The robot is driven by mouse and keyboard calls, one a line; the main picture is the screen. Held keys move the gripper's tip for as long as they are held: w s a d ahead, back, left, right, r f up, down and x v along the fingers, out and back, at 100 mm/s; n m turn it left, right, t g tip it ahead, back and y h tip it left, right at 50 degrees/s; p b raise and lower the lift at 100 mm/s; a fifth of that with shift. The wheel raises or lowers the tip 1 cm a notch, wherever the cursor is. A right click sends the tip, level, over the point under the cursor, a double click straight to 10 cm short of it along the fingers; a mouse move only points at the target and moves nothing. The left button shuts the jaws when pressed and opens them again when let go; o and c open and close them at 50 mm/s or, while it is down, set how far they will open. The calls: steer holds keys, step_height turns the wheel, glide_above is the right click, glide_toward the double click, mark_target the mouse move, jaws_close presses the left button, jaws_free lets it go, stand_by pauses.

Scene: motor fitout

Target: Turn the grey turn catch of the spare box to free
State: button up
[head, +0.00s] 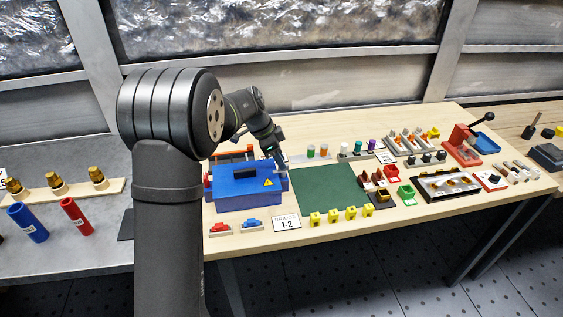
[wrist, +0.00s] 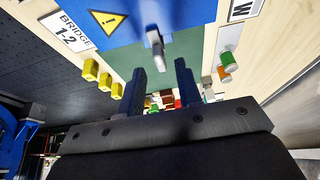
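The blue spare box (head: 235,200) stands at the left of the wooden bench, with a yellow warning triangle on it. It also fills the top of the wrist view (wrist: 180,12). The grey turn catch (wrist: 155,44) sticks out from the box's side in the wrist view, just ahead of the fingertips and roughly between them. My gripper (wrist: 158,68) is open and empty, its two dark fingers apart. In the head view my gripper (head: 281,163) is at the box's right end; the catch is hard to make out there.
A green mat (head: 328,190) lies clear to the right of the box. Several yellow blocks (head: 333,215) and a "BRIDGE 1-2" sign (head: 287,223) are along the front edge. Red and blue parts (head: 252,223) lie before the box. Coloured cylinders (head: 358,147) stand behind the mat.

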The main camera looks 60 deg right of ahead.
steer(key=shift+x, duration=1.1)
jaws_close()
